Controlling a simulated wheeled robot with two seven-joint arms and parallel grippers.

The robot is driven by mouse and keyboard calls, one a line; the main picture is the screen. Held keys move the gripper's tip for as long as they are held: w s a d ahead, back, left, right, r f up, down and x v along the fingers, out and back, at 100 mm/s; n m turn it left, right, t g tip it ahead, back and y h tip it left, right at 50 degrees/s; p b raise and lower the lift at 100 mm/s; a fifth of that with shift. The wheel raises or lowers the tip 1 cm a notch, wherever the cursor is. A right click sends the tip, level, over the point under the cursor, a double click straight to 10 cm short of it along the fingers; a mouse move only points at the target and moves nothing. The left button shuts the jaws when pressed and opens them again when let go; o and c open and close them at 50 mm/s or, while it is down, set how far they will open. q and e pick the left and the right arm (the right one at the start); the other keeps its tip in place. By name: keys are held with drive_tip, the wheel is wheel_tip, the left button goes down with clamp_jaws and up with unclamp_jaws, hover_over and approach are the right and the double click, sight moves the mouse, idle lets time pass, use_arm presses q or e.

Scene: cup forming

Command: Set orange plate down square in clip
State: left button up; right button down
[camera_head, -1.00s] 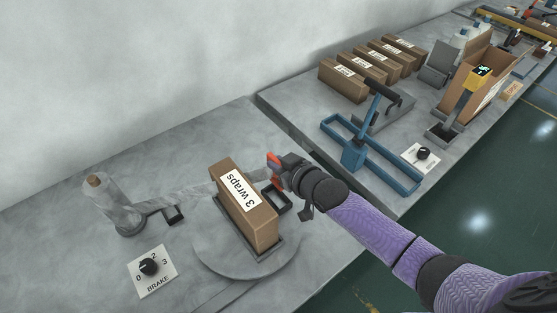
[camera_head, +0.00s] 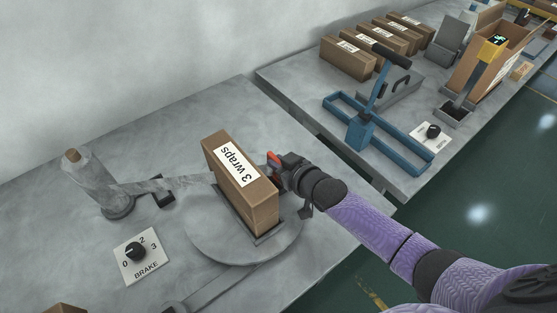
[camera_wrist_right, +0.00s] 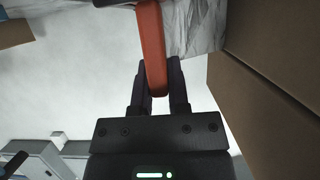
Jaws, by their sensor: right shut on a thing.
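The orange plate (camera_head: 273,158) is between the fingers of my right gripper (camera_head: 280,168), behind the right side of the cardboard box marked "3 wraps" (camera_head: 226,158). In the right wrist view, the orange plate (camera_wrist_right: 151,40) stands upright between the dark fingers (camera_wrist_right: 158,90), which are shut on it. Wrinkled clear film (camera_wrist_right: 198,25) lies close beside its upper end. I cannot pick out the clip for certain; the box and my gripper cover the area near the plate. My left gripper is not in view.
The box stands on a grey turntable (camera_head: 205,245). A film roll (camera_head: 98,180) stands at left, its film (camera_head: 155,187) running behind the box past a dark bracket (camera_head: 163,196). A brake dial (camera_head: 136,252) lies in front. A blue frame tool (camera_head: 362,130) stands on the right table.

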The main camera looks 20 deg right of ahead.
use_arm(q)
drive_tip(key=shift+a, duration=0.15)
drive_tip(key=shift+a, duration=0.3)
use_arm(e)
drive_tip(key=shift+f, duration=0.1)
drive_tip(key=c, duration=0.5)
unclamp_jaws()
drive_tip(key=shift+c, duration=0.2)
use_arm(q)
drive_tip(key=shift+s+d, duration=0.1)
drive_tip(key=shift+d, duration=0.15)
